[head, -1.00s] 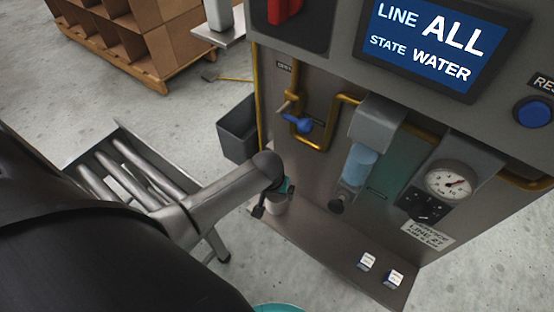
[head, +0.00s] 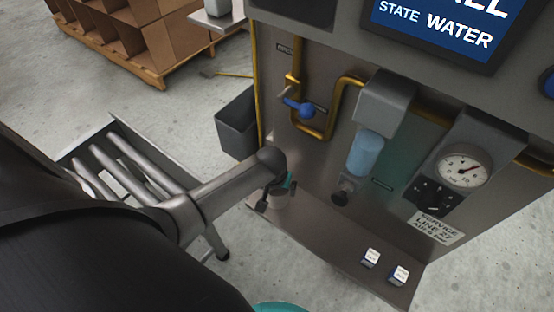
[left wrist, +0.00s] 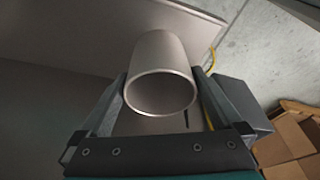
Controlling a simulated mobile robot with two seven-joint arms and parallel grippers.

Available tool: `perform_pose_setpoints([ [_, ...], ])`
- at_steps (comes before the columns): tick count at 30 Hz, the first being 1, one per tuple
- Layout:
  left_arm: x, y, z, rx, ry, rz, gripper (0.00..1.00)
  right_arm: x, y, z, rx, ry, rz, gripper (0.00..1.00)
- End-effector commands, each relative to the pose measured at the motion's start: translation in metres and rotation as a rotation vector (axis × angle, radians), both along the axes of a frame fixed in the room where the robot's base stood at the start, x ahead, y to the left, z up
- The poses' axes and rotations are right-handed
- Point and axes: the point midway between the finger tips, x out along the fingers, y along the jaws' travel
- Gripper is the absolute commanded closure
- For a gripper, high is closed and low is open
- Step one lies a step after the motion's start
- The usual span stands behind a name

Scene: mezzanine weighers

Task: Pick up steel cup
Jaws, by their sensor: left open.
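The steel cup (left wrist: 160,75) is a plain grey cylinder with its round open mouth toward the camera in the left wrist view. In the head view the cup (head: 281,200) stands on the machine's steel shelf at its left end, partly hidden by my gripper. My left gripper (head: 275,196) is at the cup; in the left wrist view its two fingers (left wrist: 160,85) lie one on each side of the cup, open. Whether the fingers touch the cup is hard to tell. My right gripper is not in view.
The steel shelf (head: 320,245) also holds two small white-and-dark blocks (head: 371,257) at its right. The machine has a blue-handled valve (head: 300,107), a blue filter bowl (head: 365,153) and a gauge (head: 463,167) above. A dark bin (head: 237,125) stands behind.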

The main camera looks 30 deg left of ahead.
Motion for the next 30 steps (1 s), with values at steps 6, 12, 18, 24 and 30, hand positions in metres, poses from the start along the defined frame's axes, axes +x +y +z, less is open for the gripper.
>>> perform_pose_setpoints([
  [6,0.0012,0.0002,-0.0047,-0.001,0.0,0.0,0.0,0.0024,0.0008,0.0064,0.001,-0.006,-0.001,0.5],
  [12,0.0011,0.0003,-0.0042,0.0,0.0,0.0,0.0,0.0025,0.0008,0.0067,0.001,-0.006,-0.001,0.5],
  [18,0.0011,0.0004,-0.0042,0.0,0.0,0.0,0.22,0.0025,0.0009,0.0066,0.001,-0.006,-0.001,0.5],
  [24,0.0011,0.0004,-0.0042,0.0,0.0,0.0,0.45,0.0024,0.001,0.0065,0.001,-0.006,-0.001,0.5],
  [30,0.0011,0.0005,-0.0042,0.0,0.0,0.0,0.68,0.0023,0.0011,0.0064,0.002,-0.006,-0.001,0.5],
])
